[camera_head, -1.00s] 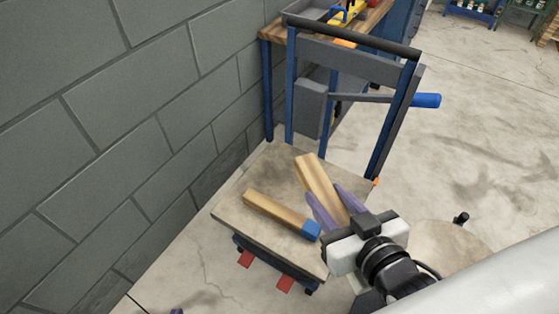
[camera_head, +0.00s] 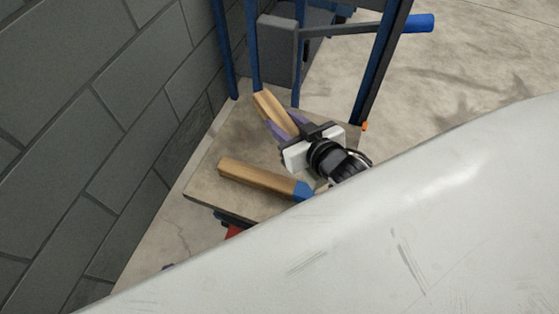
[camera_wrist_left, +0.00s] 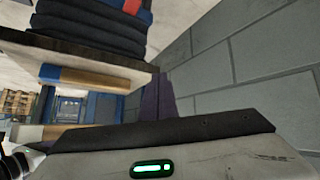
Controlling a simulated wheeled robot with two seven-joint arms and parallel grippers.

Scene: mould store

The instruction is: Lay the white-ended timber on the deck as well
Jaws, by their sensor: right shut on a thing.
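The deck (camera_head: 214,189) is a board on a low trolley by the wall. A blue-ended timber (camera_head: 255,175) lies on it. My right gripper (camera_head: 283,130) is shut on a second timber (camera_head: 269,105) over the deck's far part; its white end is not clear in the head view. The left wrist view appears upside down. There the held timber (camera_wrist_left: 40,132) shows apart from the blue-ended timber (camera_wrist_left: 95,77), with a gap between them, so it is held above the deck. My left gripper's purple fingers (camera_wrist_left: 157,98) show close beside the deck; their opening is unclear.
A grey block wall (camera_head: 90,120) runs along the left. The trolley's blue upright (camera_head: 380,70) and a blue-ended handle (camera_head: 420,23) stand beyond the deck. My own pale arm fills the lower right. Open floor (camera_head: 480,65) lies to the right.

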